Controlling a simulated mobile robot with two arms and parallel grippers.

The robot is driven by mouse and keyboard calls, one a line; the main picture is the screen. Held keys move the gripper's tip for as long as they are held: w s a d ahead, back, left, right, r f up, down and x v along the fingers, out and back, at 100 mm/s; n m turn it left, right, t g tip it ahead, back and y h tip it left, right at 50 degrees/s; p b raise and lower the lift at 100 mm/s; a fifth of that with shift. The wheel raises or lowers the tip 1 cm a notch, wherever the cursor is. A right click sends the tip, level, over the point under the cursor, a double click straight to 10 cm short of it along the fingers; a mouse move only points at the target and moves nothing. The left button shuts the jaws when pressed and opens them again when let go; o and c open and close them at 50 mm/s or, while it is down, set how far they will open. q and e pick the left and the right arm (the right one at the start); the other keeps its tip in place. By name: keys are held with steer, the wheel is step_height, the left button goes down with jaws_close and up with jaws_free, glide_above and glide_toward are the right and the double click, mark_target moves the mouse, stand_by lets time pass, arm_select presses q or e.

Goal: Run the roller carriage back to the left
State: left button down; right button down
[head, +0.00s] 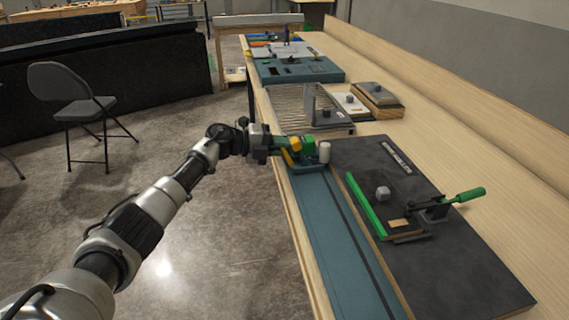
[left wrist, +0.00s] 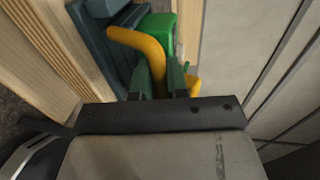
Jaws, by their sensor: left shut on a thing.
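The roller carriage (head: 308,146) has a green body, yellow parts and a pale upright roller (head: 324,152) at its right side. It sits at the far end of the long blue track (head: 335,235). My left gripper (head: 281,146) reaches it from the left and is shut on it. In the left wrist view, the carriage's yellow curved bar (left wrist: 143,45) runs down to between my fingertips (left wrist: 162,88), in front of the green block (left wrist: 160,30). The exact contact is partly hidden. My right gripper is out of view.
A wire rack (head: 290,108) stands beyond the carriage. A folding chair (head: 75,105) stands on the floor at left.

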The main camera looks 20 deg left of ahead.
arm_select(q)
steer(key=shift+w+a, duration=0.2)
steer(key=shift+w, duration=0.1)
steer(key=shift+a+r, duration=0.1)
steer(key=shift+r, duration=0.05)
steer(key=c, duration=1.5)
jaws_free()
steer(key=shift+r, duration=0.1)
steer(key=shift+c, duration=0.2)
steer(key=o, duration=0.4)
steer(key=shift+w+a+f, duration=0.1)
steer(key=shift+w+f, duration=0.15)
steer(key=shift+s, duration=0.1)
steer(key=b+v, duration=0.1)
steer(key=v, duration=0.9)
steer(key=shift+s+a+r, duration=0.15)
steer(key=shift+s+a, duration=0.05)
steer(key=shift+a, duration=0.1)
